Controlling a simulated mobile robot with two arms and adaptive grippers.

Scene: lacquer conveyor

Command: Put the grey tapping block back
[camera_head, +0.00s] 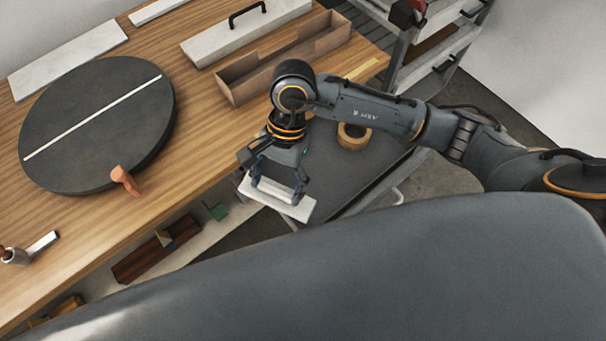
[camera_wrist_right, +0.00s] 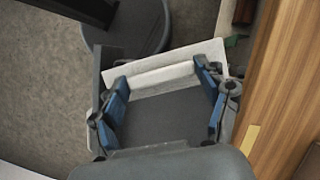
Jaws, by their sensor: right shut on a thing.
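The tapping block (camera_head: 296,209) is a pale, light-grey flat slab with a raised grip bar along its top. My right gripper (camera_head: 277,188) is shut on that bar and points down in the head view. The block also shows in the right wrist view (camera_wrist_right: 213,50), with its bar (camera_wrist_right: 162,76) between the two blue fingers. The block is over the near-left end of a dark grey cart top (camera_head: 376,182), beside the bench edge. I cannot tell whether it touches the cart top. My left gripper is not in view.
A roll of tan tape (camera_head: 352,137) lies on the cart. The wooden bench (camera_head: 205,200) carries a dark round disc (camera_head: 70,140), an open wooden channel (camera_head: 240,88) and a white slab with a black handle (camera_head: 215,45).

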